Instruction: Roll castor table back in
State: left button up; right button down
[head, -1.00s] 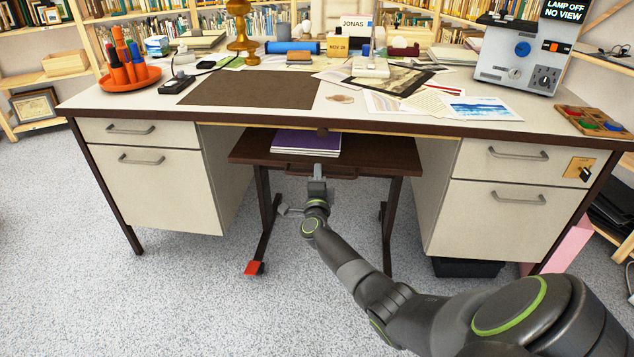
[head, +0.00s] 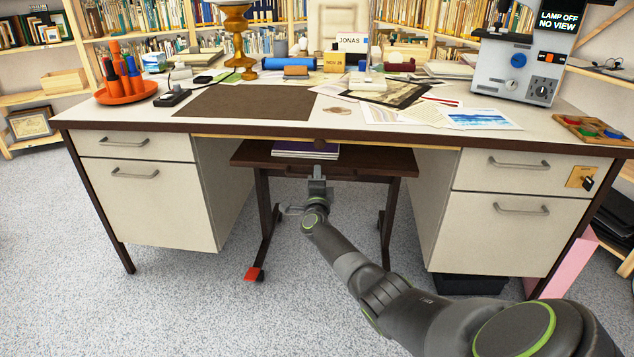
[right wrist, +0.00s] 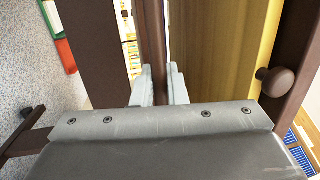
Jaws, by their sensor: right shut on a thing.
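The castor table (head: 375,161) is a low dark brown table, partly under the desk (head: 190,127); its rear is hidden. A purple-covered stack (head: 305,151) lies on its top, mostly hidden by the desk edge. A red pedal (head: 254,274) sits at the foot of its left leg. My right gripper (head: 317,172) is at the middle of the table's front edge. In the right wrist view its fingers (right wrist: 160,88) are closed around a dark brown bar (right wrist: 152,40) at the front of the table. My left gripper is not in view.
Desk pedestals (head: 150,205) stand left and right of the castor table. A yellow wooden strip with a round knob (right wrist: 278,82) runs just above it under the desktop. A black bin (head: 470,285) and a pink panel (head: 565,262) are at the right. The carpet in front is clear.

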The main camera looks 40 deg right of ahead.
jog(key=shift+w+d+r, duration=0.2)
jog(key=shift+r, duration=0.2)
jog(key=c, duration=1.5)
grip_release()
jog(key=shift+w+f, duration=0.1)
jog(key=shift+f, duration=0.05)
jog(key=shift+f, duration=0.2)
